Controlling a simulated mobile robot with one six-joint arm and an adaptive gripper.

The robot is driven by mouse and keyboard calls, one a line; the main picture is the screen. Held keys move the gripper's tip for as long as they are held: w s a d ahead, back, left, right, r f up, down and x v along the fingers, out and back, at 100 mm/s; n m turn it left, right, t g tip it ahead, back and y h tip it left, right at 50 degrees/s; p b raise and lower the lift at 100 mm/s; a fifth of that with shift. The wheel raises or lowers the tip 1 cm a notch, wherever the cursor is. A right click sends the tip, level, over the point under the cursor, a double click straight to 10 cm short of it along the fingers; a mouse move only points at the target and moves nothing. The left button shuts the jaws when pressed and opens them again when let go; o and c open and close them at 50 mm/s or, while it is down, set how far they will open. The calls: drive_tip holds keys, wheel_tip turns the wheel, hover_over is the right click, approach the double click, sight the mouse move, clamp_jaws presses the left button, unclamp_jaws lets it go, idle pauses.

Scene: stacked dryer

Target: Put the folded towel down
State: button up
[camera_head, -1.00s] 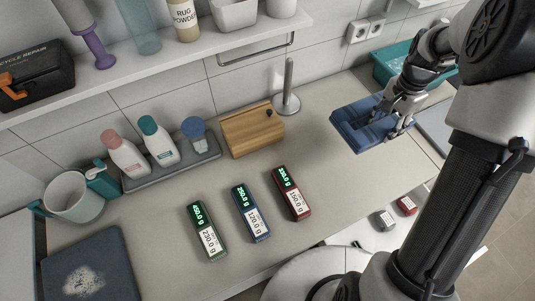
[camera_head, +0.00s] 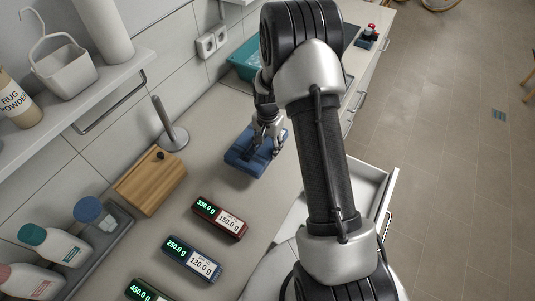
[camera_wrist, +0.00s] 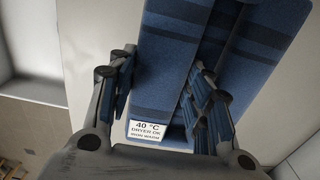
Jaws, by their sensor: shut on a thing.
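The folded blue towel (camera_head: 240,158) is at the counter's right part in the head view, beyond the red-cased device. I cannot tell whether it rests on the counter or is held just above it. My gripper (camera_head: 267,142) is over its right side, shut on it. In the wrist view the towel (camera_wrist: 245,45) shows darker stripes and a white care label reading 40 °C, dryer ok, iron warm. The fingers of my gripper (camera_wrist: 162,95) stand on either side of one towel layer.
A teal bin (camera_head: 243,62) stands behind the towel. A metal upright rod (camera_head: 170,125) and a wooden box (camera_head: 150,180) are to its left. Red (camera_head: 219,219) and blue (camera_head: 192,259) devices with lit displays lie nearer. An open drawer (camera_head: 365,185) is at the right.

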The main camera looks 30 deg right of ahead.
drive_tip(key=shift+f, duration=2.2)
drive_tip(key=shift+f+b, duration=0.25)
drive_tip(key=shift+b, duration=0.15)
drive_tip(key=o, duration=1.2)
drive_tip(key=shift+r, duration=0.1)
drive_tip(key=shift+o, duration=0.2)
drive_tip(key=shift+r, duration=0.1)
